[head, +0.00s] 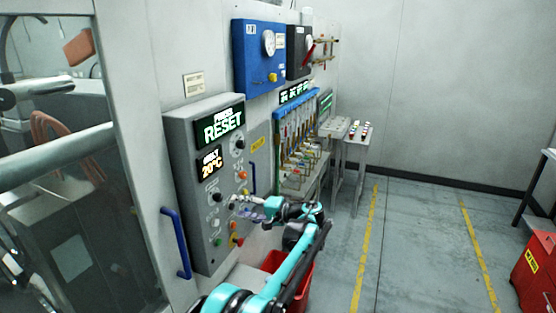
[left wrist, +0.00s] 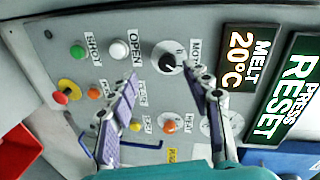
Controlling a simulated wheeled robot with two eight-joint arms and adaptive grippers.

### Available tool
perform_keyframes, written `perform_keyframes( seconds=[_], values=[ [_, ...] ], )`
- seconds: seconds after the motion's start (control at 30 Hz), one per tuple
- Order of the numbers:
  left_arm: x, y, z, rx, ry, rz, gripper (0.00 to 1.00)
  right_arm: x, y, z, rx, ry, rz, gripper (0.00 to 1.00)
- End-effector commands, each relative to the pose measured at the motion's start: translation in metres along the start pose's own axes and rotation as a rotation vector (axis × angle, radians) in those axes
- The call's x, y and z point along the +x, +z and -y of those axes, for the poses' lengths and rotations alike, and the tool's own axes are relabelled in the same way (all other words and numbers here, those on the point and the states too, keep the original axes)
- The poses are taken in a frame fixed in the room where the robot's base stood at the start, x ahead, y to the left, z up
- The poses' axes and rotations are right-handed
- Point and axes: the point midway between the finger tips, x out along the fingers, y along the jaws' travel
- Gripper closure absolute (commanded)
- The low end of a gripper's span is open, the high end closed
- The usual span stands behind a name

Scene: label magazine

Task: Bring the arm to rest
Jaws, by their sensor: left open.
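My left gripper (head: 243,207) is open and empty in front of the grey control panel (head: 183,170). In the left wrist view its two purple-padded fingers (left wrist: 161,70) stand wide apart. A black knob (left wrist: 170,58) shows between and beyond the fingertips; I cannot tell whether either finger touches the panel. The panel carries a green button (left wrist: 78,52), a white button (left wrist: 117,51) and a red button on a yellow base (left wrist: 60,97). Its displays read "PRESS RESET" (head: 219,126) and "MELT 20°C" (head: 210,163). My right gripper is in neither view.
A red bin (head: 303,283) stands below my left arm. A blue door handle (head: 177,243) juts out at the panel's left. Beyond are a rack of tubes under a blue rail (head: 297,116) and a small table (head: 357,142). A red cabinet (head: 537,270) stands right. The floor between is clear.

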Motion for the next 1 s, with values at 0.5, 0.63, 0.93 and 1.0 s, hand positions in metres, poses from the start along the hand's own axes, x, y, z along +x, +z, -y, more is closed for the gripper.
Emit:
perform_keyframes(
  seconds=[0.5, 0.63, 0.93, 1.0],
  values=[
    [0.011, 0.202, -0.019, -0.111, 0.624, -0.037, 0.51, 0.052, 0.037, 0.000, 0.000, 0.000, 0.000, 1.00],
    [-0.007, 0.260, -0.042, -0.182, 0.768, -0.054, 0.51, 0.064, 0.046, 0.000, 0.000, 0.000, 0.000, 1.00],
    [-0.062, 0.381, -0.121, -0.401, 1.061, -0.106, 0.51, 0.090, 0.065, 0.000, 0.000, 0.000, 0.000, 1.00],
    [-0.074, 0.400, -0.140, -0.454, 1.113, -0.117, 0.51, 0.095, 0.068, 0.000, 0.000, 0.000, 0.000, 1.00]
  ],
)
